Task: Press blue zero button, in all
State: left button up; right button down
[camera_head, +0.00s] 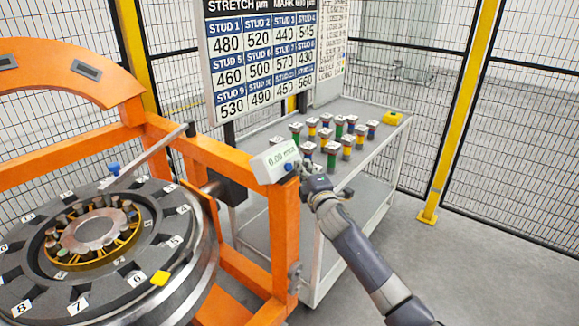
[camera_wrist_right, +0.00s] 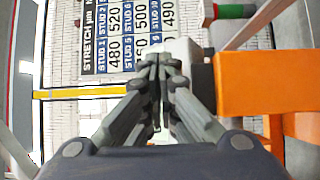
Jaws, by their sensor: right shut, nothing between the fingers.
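A white readout box (camera_head: 270,164) showing 0.00 mm sits on top of the orange gantry post. A small blue-green spot (camera_head: 288,167) shows at the lower right of its face, close to my right gripper. My right gripper (camera_head: 303,171) is shut and empty, right beside the box; I cannot tell whether it touches the button. In the right wrist view its fingertips (camera_wrist_right: 158,68) are together in front of the pale box (camera_wrist_right: 184,49), and the button is hidden there. My left gripper is out of view.
The orange gantry frame (camera_head: 285,235) stands just left of my right arm. A cart (camera_head: 375,150) holds several coloured studs under a number board (camera_head: 265,60). Floor at right is clear.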

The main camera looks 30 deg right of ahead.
jog(key=s+p, duration=0.1)
jog(key=s+d+r+p, duration=0.1)
jog(key=s+r, duration=0.1)
jog(key=shift+s+d+r+p, duration=0.15)
jog(key=shift+s+d+p, duration=0.15)
jog(key=shift+s+p, duration=0.1)
dwell(0.6)
